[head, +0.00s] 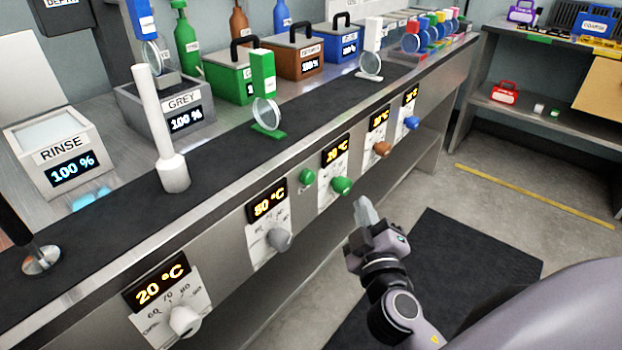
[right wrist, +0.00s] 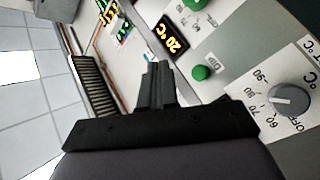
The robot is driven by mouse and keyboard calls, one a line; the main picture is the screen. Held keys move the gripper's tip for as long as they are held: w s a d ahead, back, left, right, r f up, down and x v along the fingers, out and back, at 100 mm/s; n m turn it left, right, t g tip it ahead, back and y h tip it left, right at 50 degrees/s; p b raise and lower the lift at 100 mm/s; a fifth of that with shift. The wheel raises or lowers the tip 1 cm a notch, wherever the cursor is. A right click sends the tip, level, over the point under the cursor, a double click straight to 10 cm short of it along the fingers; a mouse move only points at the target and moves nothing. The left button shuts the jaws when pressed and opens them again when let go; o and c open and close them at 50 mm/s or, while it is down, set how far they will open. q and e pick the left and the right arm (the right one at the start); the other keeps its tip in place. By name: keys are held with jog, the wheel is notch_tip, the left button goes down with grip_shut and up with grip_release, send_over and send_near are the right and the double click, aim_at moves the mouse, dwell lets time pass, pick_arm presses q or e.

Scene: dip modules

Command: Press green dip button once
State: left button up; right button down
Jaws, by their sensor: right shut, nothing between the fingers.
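The green dip button (head: 307,176) is a small round knob on the grey front panel of the bench, left of the 20 °C display of the green station. It also shows in the right wrist view (right wrist: 201,73) beside a DIP label. A green dial knob (head: 341,185) sits just right of it, under that display. My right gripper (head: 366,212) is shut and empty, in front of the panel and to the right of the button, apart from it. In the right wrist view its closed fingers (right wrist: 158,72) are left of the button. My left gripper is not in view.
A grey dial knob (head: 280,239) is left of the button, and brown (head: 381,148) and blue (head: 411,123) knobs are to the right. A green clip stand (head: 265,110) and a white post (head: 172,172) stand on the bench's dark strip. Space before the panel is free.

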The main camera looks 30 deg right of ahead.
aim_at(308, 177)
jog(key=w+a, duration=0.3)
jog(key=w, duration=0.5)
jog(key=shift+a, duration=0.15)
dwell(0.8)
dwell(1.0)
jog(key=shift+w, duration=0.1)
jog(key=shift+w+a, duration=0.15)
jog(key=shift+w, duration=0.15)
dwell(0.4)
